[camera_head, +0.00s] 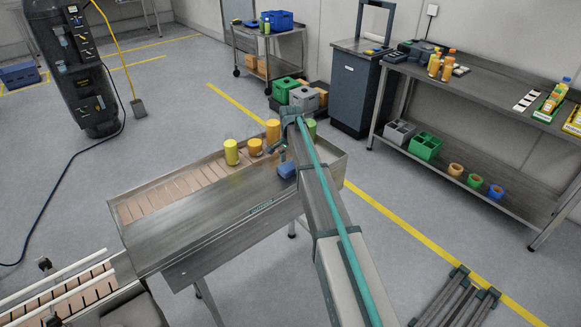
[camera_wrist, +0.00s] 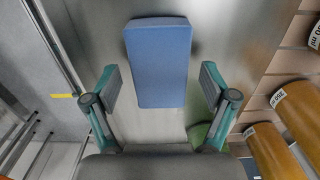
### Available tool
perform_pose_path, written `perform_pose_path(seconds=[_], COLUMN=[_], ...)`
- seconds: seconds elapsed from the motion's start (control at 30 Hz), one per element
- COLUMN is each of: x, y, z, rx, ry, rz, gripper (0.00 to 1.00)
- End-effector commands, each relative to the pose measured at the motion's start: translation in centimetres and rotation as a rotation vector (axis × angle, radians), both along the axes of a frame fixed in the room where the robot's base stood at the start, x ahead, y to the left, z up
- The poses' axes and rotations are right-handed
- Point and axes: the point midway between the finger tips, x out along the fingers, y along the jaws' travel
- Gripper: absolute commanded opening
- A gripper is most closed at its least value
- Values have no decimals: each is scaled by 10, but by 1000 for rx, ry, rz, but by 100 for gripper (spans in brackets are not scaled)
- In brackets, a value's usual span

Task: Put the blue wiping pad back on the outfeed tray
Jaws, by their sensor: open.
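The blue wiping pad (camera_wrist: 160,62) lies flat on the bare metal of the outfeed tray. In the head view the pad (camera_head: 287,169) shows as a small blue block near the tray's right end, beside my arm. The outfeed tray (camera_head: 190,230) is a long metal tray with a raised rim. My gripper (camera_wrist: 157,92) is open over the pad, with one finger out to each side of it. The pad reaches forward past the fingertips, and neither finger visibly touches it. In the head view my gripper (camera_head: 283,148) is small and partly hidden by my arm.
Yellow and orange containers (camera_head: 232,152) stand on the tray's far side; labelled orange ones (camera_wrist: 275,150) lie close to my gripper's right. A green item (camera_wrist: 198,134) is by the right finger. A workbench (camera_head: 490,100) and a grey cabinet (camera_head: 352,90) stand behind.

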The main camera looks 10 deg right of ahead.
Motion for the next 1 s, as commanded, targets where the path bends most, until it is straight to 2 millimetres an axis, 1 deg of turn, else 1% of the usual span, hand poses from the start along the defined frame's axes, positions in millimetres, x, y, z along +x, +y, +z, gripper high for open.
perform_pose_path(seconds=[0.17,0.4,0.6,0.8,1.0], x=[1,2,1,0,0], y=[0,0,0,0,0], z=[25,72,101,112,113], rx=[0,0,0,0,0], ry=[-4,-4,-1,-1,0], rz=[0,0,0,0,0], gripper=[84,84,84,84,84])
